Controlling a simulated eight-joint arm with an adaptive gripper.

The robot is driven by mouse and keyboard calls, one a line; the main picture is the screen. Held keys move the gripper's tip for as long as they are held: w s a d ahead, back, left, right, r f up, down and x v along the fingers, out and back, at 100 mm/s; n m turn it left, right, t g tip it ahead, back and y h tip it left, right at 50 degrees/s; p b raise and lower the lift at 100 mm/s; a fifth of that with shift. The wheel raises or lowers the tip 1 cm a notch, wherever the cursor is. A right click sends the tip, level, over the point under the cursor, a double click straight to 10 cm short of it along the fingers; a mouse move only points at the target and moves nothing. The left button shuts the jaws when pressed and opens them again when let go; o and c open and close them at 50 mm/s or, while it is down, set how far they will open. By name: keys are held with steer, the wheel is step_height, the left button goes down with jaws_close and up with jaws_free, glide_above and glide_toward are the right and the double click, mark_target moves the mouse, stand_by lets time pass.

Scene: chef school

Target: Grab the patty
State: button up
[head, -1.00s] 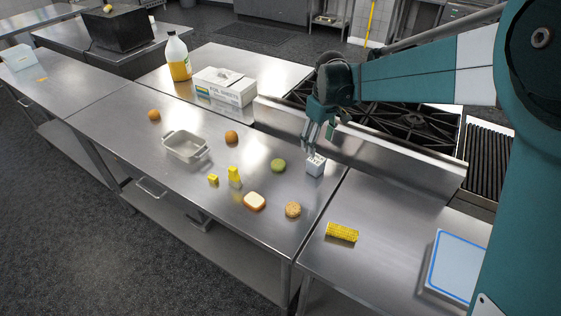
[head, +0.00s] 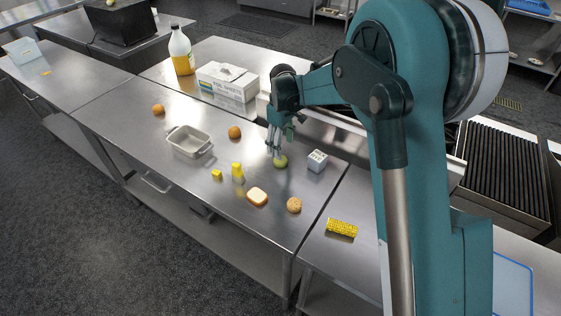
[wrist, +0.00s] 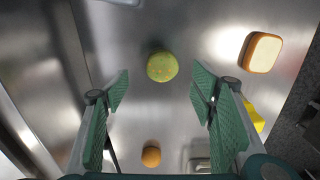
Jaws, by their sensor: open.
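Several small round food pieces lie on the steel table; I cannot tell for sure which is the patty. A green round piece (head: 281,162) lies just under my gripper (head: 275,152). In the wrist view the green piece (wrist: 162,66) shows ahead of and between the open fingers of my gripper (wrist: 160,90), which hold nothing. A tan, speckled round piece (head: 294,205) lies nearer the front edge. An orange-brown round piece (head: 234,132) lies behind and left, and also shows in the wrist view (wrist: 151,157). Another brown round piece (head: 158,109) lies far left.
A bread slice (head: 257,196), two yellow pieces (head: 237,171) and a metal tray (head: 188,141) share the table. A white-grey cube (head: 317,161) stands right of the green piece. Corn (head: 342,228) lies on the right table. A white box (head: 228,81) and a bottle (head: 181,52) stand behind.

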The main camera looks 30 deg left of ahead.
mark_target(281, 161)
steer(key=shift+f, duration=0.1)
steer(key=shift+f, duration=1.15)
steer(key=shift+f, duration=0.15)
steer(key=shift+s+f+p, duration=0.2)
steer(key=shift+f+p, duration=0.15)
steer(key=shift+f, duration=2.1)
steer(key=shift+c, duration=0.7)
steer(key=c, duration=0.8)
